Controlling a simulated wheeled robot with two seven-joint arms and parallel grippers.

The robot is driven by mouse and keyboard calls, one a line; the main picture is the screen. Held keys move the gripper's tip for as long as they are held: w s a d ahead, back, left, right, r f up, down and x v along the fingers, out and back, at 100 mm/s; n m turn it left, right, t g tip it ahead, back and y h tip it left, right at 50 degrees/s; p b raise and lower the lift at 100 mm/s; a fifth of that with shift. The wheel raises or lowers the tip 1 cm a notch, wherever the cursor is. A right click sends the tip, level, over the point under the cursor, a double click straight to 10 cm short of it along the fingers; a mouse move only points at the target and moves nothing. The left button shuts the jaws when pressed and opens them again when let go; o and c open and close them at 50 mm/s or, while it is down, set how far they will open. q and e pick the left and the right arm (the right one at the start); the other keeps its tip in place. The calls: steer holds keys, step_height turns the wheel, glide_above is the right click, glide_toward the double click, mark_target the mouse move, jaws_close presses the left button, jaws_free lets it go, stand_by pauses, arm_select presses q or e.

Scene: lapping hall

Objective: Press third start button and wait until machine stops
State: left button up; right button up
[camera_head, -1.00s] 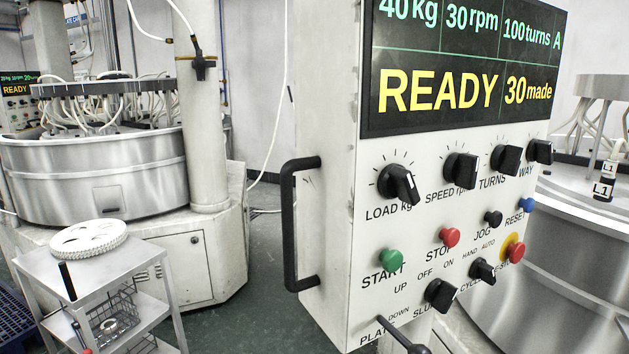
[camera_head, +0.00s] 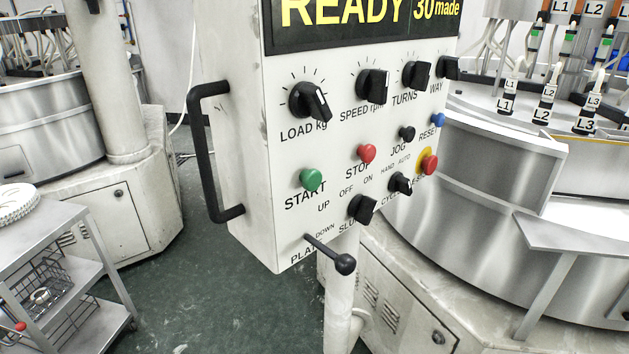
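A white control box (camera_head: 245,130) on a post stands in the middle of the head view. Its dark display (camera_head: 350,18) reads "READY" and "30 made"; its upper part is cut off by the frame. A green START button (camera_head: 312,180) sits at the lower left of the panel. A red STOP button (camera_head: 367,153) is to its right, then a black JOG button (camera_head: 406,133) and a blue RESET button (camera_head: 438,119). Neither of my grippers is in view, and nothing touches the panel.
A black handle (camera_head: 203,150) sticks out from the box's left side, and a platen lever (camera_head: 344,264) from its bottom. A trolley (camera_head: 60,235) is at left. Green floor (camera_head: 180,290) lies open between.

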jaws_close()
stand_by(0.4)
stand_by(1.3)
